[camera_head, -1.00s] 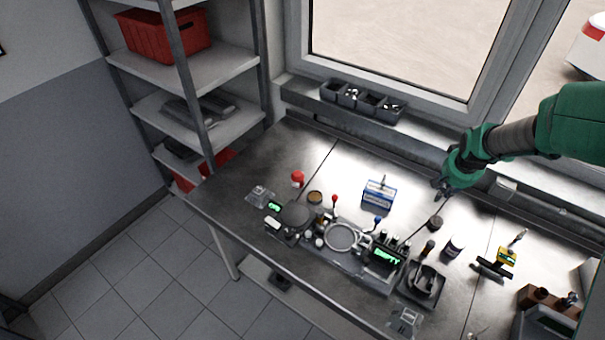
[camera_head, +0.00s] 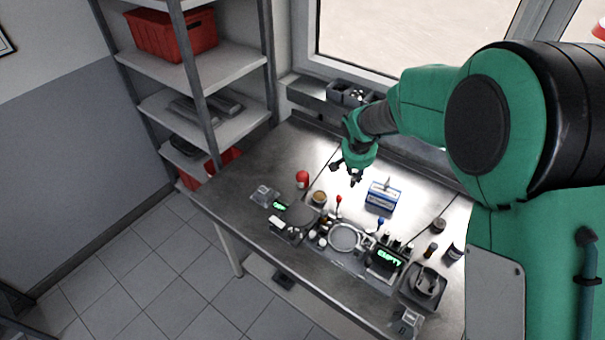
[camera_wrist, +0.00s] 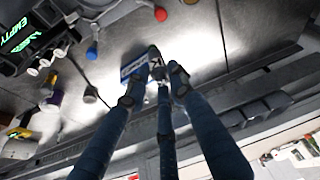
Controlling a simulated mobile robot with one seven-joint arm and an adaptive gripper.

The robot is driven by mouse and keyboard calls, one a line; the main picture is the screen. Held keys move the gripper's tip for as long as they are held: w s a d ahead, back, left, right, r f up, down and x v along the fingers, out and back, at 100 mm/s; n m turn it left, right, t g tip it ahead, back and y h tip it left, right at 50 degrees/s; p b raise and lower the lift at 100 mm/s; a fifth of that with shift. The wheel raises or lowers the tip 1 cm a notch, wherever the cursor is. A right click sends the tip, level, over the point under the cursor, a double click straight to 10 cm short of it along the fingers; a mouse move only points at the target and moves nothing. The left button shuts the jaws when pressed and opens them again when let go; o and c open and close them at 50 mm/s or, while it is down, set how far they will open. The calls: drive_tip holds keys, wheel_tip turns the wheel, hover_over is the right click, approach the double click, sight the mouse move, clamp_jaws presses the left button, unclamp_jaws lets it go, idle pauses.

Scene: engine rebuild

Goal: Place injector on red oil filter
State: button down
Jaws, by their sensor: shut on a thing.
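The red oil filter (camera_head: 302,179) stands upright on the far left part of the metal workbench. My gripper (camera_head: 355,180) is above the bench, right of the filter and left of the blue box, apart from both. In the wrist view its fingers (camera_wrist: 161,72) are closed on a small metallic piece, which looks like the injector (camera_wrist: 160,73); the fingers hide most of it.
A blue-and-white box (camera_head: 379,199) with a silver piece on top stands right of my gripper. A red-knobbed lever (camera_head: 339,199), a blue-knobbed one (camera_head: 380,222) and a round grey ring part (camera_head: 344,237) are nearer. Black bins (camera_head: 348,94) line the window sill.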

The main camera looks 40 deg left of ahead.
drive_tip(key=s+a, duration=0.9)
drive_tip(key=a, duration=0.3)
drive_tip(key=shift+n, duration=0.3)
wheel_tip(320, 180, down, 5)
drive_tip(key=shift+r+p, duration=0.1)
drive_tip(key=shift+p, duration=0.25)
drive_tip(key=shift+a, duration=0.15)
drive_tip(key=w+a+f+p, duration=0.1)
drive_tip(key=w+a+p, duration=0.2)
drive_tip(key=w+a, duration=0.8)
drive_tip(key=shift+a+f, duration=0.25)
drive_tip(key=shift+f, duration=0.05)
drive_tip(key=shift+s, duration=0.1)
drive_tip(key=shift+f+p, duration=0.35)
drive_tip(key=shift+f, duration=1.4)
drive_tip(key=shift+f, duration=0.15)
